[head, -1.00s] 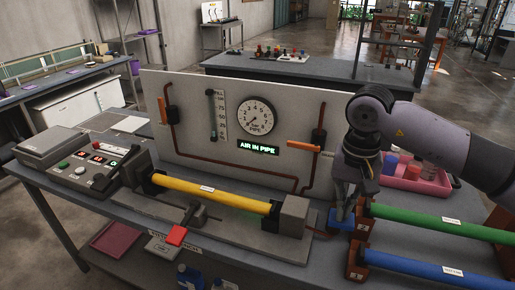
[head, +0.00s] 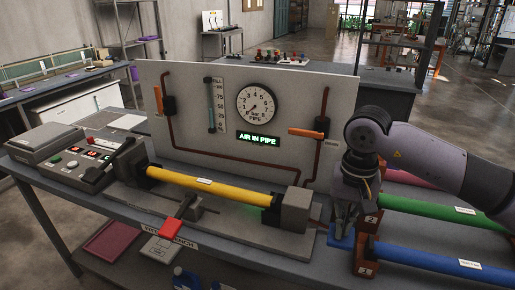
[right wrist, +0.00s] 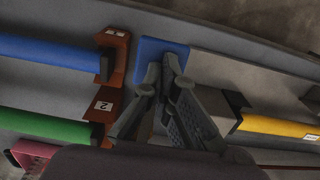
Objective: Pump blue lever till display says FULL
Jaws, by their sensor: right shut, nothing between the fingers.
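The blue lever (head: 341,238) is a flat blue pad at the bench's front right, beside the orange pipe holders; it also shows in the right wrist view (right wrist: 160,52). My right gripper (head: 344,222) is shut and empty, its fingertips down at the blue pad. In the right wrist view the closed fingertips (right wrist: 170,66) overlap the pad; whether they touch it I cannot tell. The green-lit display (head: 259,137) on the upright panel reads "AIR IN PIPE". The round gauge (head: 257,101) above it has its needle low. My left gripper is not in view.
A yellow pipe (head: 210,184) lies left of the lever, ending in a grey block (head: 295,208). Green (head: 440,209) and blue (head: 430,256) pipes lie to the right in orange holders.

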